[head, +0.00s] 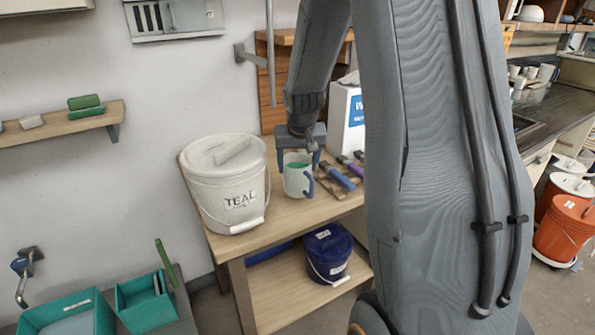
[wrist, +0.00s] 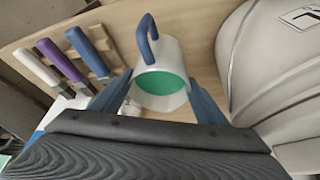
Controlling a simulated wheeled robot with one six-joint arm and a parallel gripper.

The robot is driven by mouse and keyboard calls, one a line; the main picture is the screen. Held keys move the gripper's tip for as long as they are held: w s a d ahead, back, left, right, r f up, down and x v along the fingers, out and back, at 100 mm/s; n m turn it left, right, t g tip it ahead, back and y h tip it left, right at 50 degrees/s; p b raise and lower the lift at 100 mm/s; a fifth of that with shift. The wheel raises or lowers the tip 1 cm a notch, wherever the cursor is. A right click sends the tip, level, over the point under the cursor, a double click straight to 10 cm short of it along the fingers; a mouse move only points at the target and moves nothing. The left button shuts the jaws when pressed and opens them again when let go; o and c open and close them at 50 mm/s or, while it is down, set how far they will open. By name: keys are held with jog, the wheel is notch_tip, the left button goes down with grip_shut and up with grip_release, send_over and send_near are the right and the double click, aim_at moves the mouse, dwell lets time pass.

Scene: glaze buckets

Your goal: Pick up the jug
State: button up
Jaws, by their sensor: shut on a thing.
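The jug (head: 297,183) is white with a blue handle and a green inside. It is at the wooden table, right of the white bucket marked TEAL. In the wrist view the jug (wrist: 163,65) is between the two blue fingers, its green interior facing the camera and its handle pointing away. My gripper (head: 299,165) reaches down from above and is shut on the jug, with a finger on each side; it also shows in the wrist view (wrist: 160,100). I cannot tell whether the jug's base touches the table.
The TEAL bucket (head: 226,184) stands close on the left. Tools with blue and purple handles (head: 338,177) lie close on the right, before a white box (head: 346,120). A dark blue bucket (head: 327,254) sits on the lower shelf (head: 275,290).

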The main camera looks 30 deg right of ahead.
notch_tip(320, 180, up, 7)
jog(key=b, duration=0.1)
jog(key=shift+b, duration=0.3)
dwell(0.4)
